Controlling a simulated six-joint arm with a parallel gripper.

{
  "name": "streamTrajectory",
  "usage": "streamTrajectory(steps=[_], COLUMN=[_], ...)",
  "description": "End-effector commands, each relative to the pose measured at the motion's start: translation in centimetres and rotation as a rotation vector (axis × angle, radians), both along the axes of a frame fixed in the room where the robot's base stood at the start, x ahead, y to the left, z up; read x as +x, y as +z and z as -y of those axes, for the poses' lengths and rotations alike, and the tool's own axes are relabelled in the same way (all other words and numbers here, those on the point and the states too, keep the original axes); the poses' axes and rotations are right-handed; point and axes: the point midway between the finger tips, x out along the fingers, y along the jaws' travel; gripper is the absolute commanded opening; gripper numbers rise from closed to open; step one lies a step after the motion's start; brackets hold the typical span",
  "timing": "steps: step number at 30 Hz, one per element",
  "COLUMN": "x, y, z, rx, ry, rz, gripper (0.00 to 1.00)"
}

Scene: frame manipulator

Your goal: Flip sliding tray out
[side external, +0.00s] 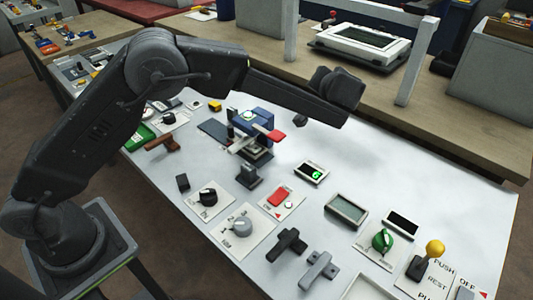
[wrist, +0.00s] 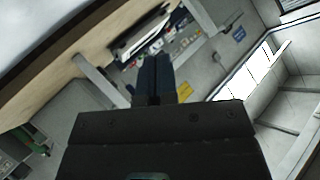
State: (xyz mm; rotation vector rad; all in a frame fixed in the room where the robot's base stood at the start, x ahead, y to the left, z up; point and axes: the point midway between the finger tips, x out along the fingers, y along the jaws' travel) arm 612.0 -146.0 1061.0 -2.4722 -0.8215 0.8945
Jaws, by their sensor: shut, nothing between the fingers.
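My gripper (wrist: 154,62) shows in the wrist view as two dark fingers side by side, shut with nothing between them. It points away from the panel toward the room. In the side external view my wrist is raised over the far side of the white panel, and the fingers cannot be made out. A blue device (side external: 258,128) with a red handle (side external: 275,136) and metal parts stands on the panel, left of and below my wrist, well apart from it. It may hold the sliding tray, but I cannot tell for sure.
The white panel (side external: 350,160) carries several controls, among them a red switch (side external: 278,197), a green knob (side external: 383,241) and a yellow-balled lever (side external: 434,249). Behind is a wooden bench (side external: 455,135) with white posts. The panel's back right is clear.

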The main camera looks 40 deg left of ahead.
Motion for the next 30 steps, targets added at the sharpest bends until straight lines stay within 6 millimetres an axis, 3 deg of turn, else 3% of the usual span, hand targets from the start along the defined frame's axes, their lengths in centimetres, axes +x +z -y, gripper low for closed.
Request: streamTrajectory(steps=[1,6,12,18,30], x=[-0.7,-4.3,-8.5,-10.3,-10.4], y=[-2.8,-10.2,-15.8,-17.6,-17.8], z=[0.5,1.6,2.7,3.2,2.9], rx=[0.038,0.153,0.235,0.261,0.262], ry=[0.04,0.17,0.255,0.282,0.285], rz=[-0.081,-0.38,-0.663,-0.781,-0.786], gripper=[0.0,0.0,0.0,0.0,0.0])
